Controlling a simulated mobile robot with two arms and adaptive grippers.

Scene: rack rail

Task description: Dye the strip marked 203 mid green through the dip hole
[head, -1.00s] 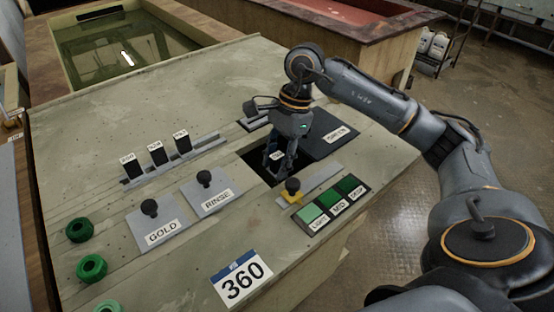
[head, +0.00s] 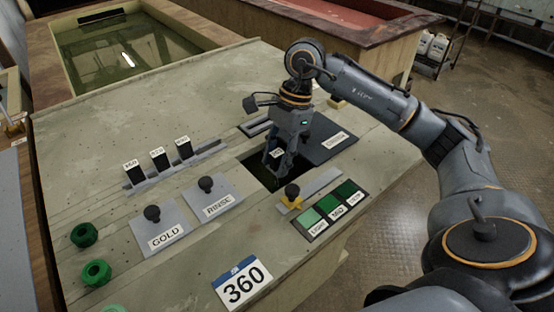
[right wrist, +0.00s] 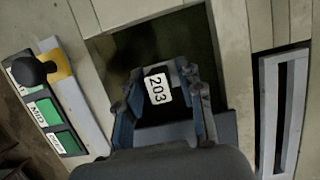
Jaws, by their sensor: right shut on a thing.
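The strip marked 203 (right wrist: 157,88) is dark with a white label and is held between the fingers of my right gripper (head: 277,165). In the right wrist view both fingers (right wrist: 160,80) close on it, with the label facing the camera. The gripper hangs over the dark square dip hole (head: 257,171), which also shows in the right wrist view (right wrist: 120,55). How far the strip's lower end reaches into the hole is hidden. A yellow slider with a black knob (head: 292,196) sits at the LIGHT end of the LIGHT, MID, DEEP shade panel (head: 337,209).
A dark GREEN lid (head: 328,140) lies right of the hole. Lids marked GOLD (head: 163,235) and RINSE (head: 217,205) stand left. Three labelled strips (head: 160,160) stand in a rail. A slotted frame (head: 257,127) lies behind the hole. The front holds a 360 sign (head: 240,287).

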